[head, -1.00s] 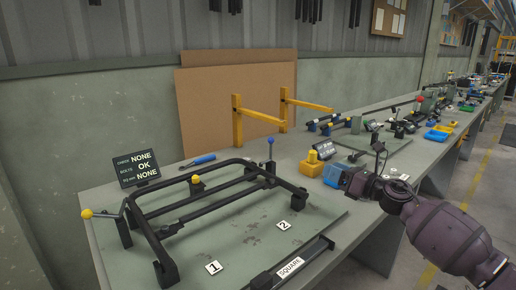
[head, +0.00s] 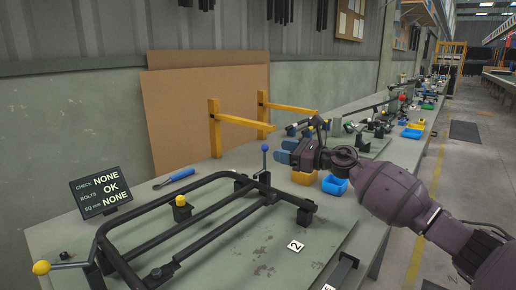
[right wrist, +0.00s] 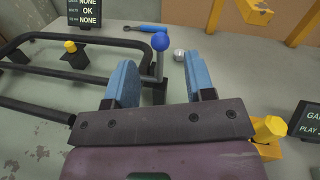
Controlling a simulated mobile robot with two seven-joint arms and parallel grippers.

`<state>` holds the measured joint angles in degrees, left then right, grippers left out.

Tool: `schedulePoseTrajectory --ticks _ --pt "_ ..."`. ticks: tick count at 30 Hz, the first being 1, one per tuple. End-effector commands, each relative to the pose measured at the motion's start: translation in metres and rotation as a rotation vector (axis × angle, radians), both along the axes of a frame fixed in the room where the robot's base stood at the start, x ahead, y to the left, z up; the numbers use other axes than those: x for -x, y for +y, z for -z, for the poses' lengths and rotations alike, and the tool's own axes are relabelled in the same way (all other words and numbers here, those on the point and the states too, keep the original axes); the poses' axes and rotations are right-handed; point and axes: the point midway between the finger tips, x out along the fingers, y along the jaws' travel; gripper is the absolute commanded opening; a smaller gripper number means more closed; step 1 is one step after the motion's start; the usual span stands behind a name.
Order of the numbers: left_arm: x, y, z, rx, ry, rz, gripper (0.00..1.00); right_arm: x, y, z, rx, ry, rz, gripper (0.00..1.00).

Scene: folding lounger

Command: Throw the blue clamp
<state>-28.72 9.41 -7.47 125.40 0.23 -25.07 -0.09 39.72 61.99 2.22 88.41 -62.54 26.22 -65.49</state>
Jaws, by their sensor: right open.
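The blue clamp (head: 265,149) is an upright lever with a blue ball knob at the far right corner of the black tubular frame (head: 190,232). My right gripper (head: 283,152) is just right of the knob in the head view, with its blue fingers open and empty. In the right wrist view the blue knob (right wrist: 160,42) appears in the gap between the two open fingers (right wrist: 160,82), beyond their tips and not touched. The lever's lower part is partly hidden behind the gripper there. My left gripper is not in view.
A yellow-knobbed clamp (head: 41,267) is at the near left, and a yellow knob (head: 180,201) is by the frame's middle. A display (head: 100,190) reads NONE, OK, NONE. A blue-handled tool (head: 174,178) lies behind the frame. Yellow posts (head: 214,130) stand at the back.

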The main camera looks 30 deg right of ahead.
Motion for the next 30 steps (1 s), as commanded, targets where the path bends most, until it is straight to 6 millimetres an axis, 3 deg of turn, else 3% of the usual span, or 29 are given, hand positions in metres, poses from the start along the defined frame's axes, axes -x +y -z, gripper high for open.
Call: schedulePoseTrajectory --ticks 15,30 --pt "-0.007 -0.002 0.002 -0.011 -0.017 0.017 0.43 -0.057 0.033 0.003 -0.003 0.003 0.0 0.49" --pt "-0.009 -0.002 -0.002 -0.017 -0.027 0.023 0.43 -0.069 0.041 0.001 -0.002 0.001 0.0 0.49"
